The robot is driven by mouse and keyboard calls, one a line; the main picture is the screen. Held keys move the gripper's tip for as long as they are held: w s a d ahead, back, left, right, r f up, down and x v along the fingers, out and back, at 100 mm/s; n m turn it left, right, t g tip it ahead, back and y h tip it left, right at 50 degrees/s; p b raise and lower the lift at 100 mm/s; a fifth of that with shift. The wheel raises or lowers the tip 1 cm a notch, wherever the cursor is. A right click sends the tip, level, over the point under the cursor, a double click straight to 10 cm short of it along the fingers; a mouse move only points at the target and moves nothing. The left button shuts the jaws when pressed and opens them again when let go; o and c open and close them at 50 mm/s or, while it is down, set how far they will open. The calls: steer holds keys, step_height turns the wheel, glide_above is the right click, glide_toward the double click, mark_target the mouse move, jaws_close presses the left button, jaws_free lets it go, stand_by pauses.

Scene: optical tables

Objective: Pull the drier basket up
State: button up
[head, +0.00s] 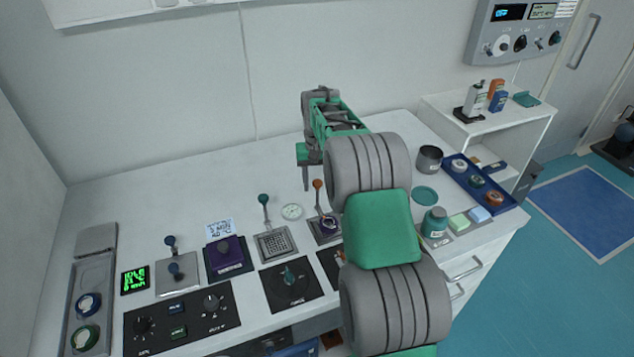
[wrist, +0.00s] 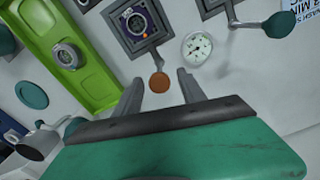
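A basket in a dark square frame (head: 325,228) stands on the bench and holds a round purple-rimmed item. Its upright handle ends in an orange-brown knob (head: 317,184). In the wrist view this basket (wrist: 137,24) is at the top, with the knob (wrist: 159,83) at the end of its handle. My gripper (wrist: 160,78) is open, with its two fingers on either side of the knob in that view. Contact is not visible. In the head view my gripper (head: 304,172) is just left of the knob, partly hidden by my arm.
Left of it stands a mesh basket (head: 276,245) with a teal-knobbed handle (head: 263,199). A round gauge (head: 292,211) lies between the two handles. A green tray (wrist: 72,60) and a grey mug (wrist: 38,142) show in the wrist view. A blue tray (head: 503,201) is right.

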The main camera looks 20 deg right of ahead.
step_height(320, 180, up, 7)
steer(key=shift+b, duration=0.65)
steer(key=shift+r, duration=0.4)
